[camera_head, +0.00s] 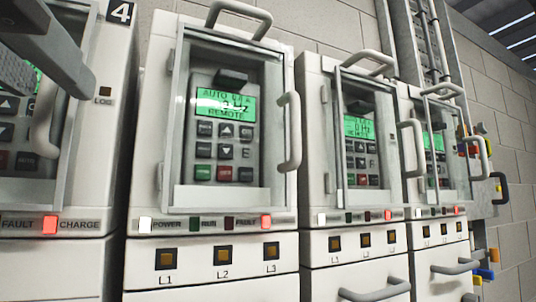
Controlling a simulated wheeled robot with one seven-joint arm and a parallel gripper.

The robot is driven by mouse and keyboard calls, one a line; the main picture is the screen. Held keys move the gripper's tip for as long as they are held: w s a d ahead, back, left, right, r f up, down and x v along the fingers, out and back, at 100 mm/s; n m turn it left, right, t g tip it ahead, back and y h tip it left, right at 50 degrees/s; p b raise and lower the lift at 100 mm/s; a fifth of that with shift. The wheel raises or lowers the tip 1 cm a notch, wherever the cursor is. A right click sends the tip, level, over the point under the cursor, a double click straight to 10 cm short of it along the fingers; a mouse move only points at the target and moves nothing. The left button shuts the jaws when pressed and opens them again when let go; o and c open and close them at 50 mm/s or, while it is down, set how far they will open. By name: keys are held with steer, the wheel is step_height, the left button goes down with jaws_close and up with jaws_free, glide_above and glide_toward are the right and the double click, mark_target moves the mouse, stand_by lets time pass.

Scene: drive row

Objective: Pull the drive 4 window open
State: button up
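Drive 4 (113,65) stands at the left edge, with a black "4" plate at its top right, and is cut off by the picture's left side. Its window (78,125) has a clear pane in a light grey frame over a keypad and green display. I see no gap along its right edge, so it looks closed. Its grey bar handle (42,120) shows in front of the keypad. A dark grey part of my gripper (65,65) reaches in from the upper left and hides the handle's top. I cannot tell whether it touches the handle or how the fingers stand.
Similar drives stand to the right in a row: a near one with a closed window (176,130) and handle (290,130), then two more. Drawer-like handles (375,292) stick out low at right. A block wall (510,150) is behind.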

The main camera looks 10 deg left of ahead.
steer(key=shift+c, duration=0.4)
jaws_close()
stand_by(0.9)
